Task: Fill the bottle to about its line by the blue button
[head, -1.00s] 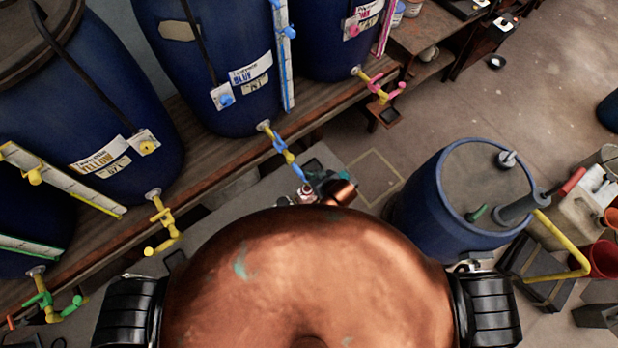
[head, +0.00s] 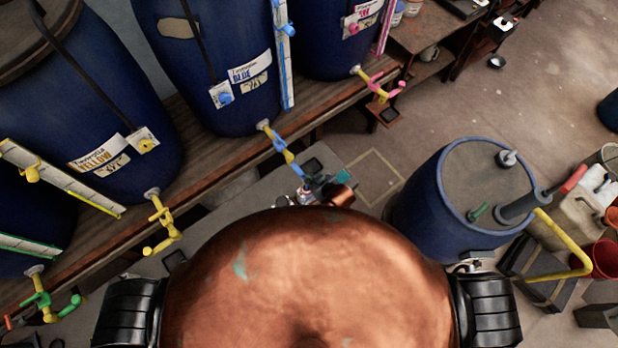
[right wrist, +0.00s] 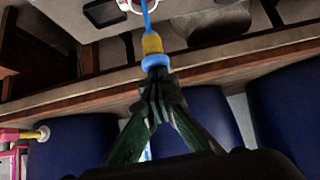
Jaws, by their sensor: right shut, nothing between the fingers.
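The blue-labelled vat (head: 210,50) stands on the wooden bench, with a round blue button (head: 226,99) on a white plate on its front. Its tap (head: 278,143), with yellow and blue parts, points down to a grey surface. My left gripper is out of view.
The yellow-labelled vat (head: 110,120) and its yellow tap (head: 162,225) stand to the left, a pink tap (head: 379,87) to the right. A blue drum (head: 432,210) with a pump stands at right. Open floor (head: 545,95) lies at upper right.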

